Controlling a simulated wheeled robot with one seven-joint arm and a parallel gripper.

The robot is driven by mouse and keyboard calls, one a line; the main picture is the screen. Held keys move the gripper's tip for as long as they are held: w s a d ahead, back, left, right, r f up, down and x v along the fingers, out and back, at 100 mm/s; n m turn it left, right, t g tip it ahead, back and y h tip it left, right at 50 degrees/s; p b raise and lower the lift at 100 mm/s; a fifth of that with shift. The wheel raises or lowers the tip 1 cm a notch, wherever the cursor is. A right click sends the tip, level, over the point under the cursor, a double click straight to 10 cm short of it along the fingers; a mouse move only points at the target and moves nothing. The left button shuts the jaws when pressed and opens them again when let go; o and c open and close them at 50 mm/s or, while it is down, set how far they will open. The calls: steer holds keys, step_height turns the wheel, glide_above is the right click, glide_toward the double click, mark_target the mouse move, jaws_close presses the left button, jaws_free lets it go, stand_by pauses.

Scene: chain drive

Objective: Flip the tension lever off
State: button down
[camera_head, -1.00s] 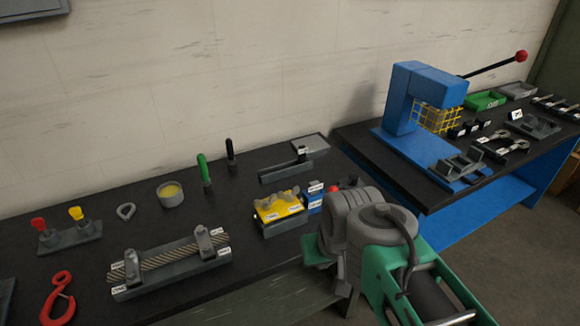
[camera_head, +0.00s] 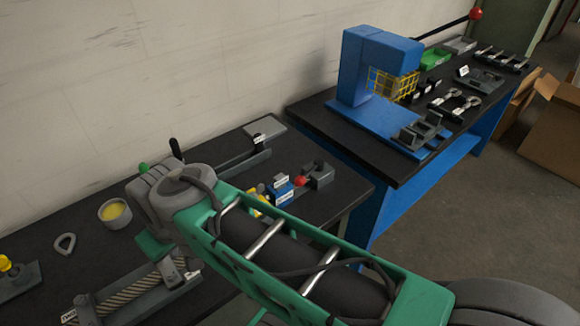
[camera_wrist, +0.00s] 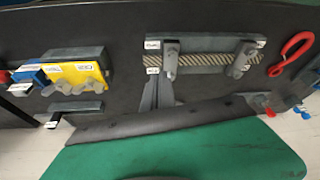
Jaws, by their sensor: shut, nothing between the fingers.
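A red-knobbed lever (camera_head: 301,181) stands by a labelled blue block (camera_head: 281,193) at the bench's right end; I cannot read whether it is the tension lever. In the wrist view the blue block (camera_wrist: 30,76) is at the far left, beside a yellow fixture (camera_wrist: 75,74), with the red knob (camera_wrist: 4,77) cut by the edge. My gripper (camera_wrist: 158,82) is shut and empty, over the bench below the rope fixture (camera_wrist: 200,60), apart from the lever. In the head view my arm hides the gripper and most of the yellow fixture (camera_head: 258,205).
A grey-yellow cup (camera_head: 115,213) and a ring (camera_head: 65,243) lie at the left. A dark bracket (camera_head: 235,162) lies behind the yellow fixture. A second bench with a blue press (camera_head: 370,75) stands at the right. A red hook (camera_wrist: 292,54) lies to the wrist view's right.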

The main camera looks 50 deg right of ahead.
steer(key=w+d+r+m+h+b, duration=0.1)
steer(key=w+d+m+b, duration=0.15)
steer(key=d, duration=1.05)
steer(key=w+d+r+m+h+b, duration=0.1)
steer(key=w+d+m, duration=0.25)
steer(key=d, duration=0.95)
steer(key=s+d, duration=0.3)
steer(key=d, duration=0.4)
steer(key=s+d+f+m, duration=0.1)
steer(key=s+d, duration=0.1)
steer(key=d, duration=0.6)
steer(key=shift+s+d+g, duration=0.15)
steer(key=shift+s+g, duration=0.15)
steer(key=shift+s, duration=0.1)
steer(key=shift+f, duration=0.1)
step_height(320, 180, down, 10)
steer(key=p, duration=0.2)
steer(key=shift+s, duration=0.2)
